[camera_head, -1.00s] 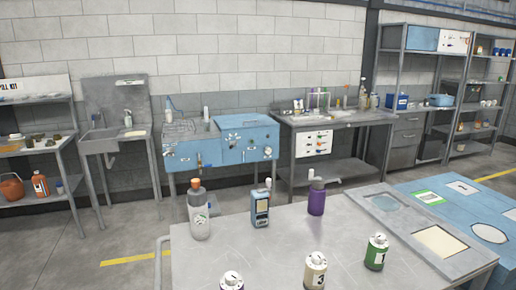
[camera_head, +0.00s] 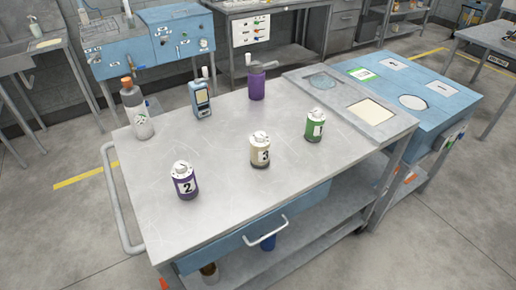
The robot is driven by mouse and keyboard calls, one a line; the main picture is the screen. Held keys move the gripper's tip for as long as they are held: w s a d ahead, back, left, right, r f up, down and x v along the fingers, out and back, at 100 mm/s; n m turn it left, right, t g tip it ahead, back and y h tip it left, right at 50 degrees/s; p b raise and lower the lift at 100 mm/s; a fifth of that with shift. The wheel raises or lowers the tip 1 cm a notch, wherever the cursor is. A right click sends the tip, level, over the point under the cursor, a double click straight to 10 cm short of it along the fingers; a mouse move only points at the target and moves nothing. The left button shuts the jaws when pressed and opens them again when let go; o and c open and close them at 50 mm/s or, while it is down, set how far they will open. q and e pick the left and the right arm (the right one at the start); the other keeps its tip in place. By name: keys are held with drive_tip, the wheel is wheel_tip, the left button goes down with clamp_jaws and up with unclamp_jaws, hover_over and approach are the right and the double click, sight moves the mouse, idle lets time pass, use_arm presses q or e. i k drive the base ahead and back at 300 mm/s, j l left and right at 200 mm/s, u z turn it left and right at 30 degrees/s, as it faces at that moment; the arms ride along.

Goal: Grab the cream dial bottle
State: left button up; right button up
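The cream dial bottle (camera_head: 260,151) stands upright near the middle of the grey table. It has a white dial top and a label with the number 3. A purple dial bottle (camera_head: 184,181) labelled 2 stands to its left and nearer the front edge. A green dial bottle (camera_head: 315,125) stands to its right, with a label too small to read surely. The three are apart from one another. Neither of my grippers shows in the head view.
The grey table (camera_head: 220,200) also bears a grey bottle with an orange cap (camera_head: 137,112), a blue handheld meter (camera_head: 201,99) and a purple bottle (camera_head: 257,83) along the back. A panel with recesses (camera_head: 340,99) lies at right. A handle (camera_head: 267,238) juts from the front.

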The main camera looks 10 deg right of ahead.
sight(260, 153)
drive_tip(key=i+l, duration=0.1)
drive_tip(key=l, duration=0.8)
drive_tip(key=i+l+u, duration=0.1)
drive_tip(key=l, duration=1.7)
drive_tip(key=i+u, duration=0.05)
drive_tip(key=i, duration=0.05)
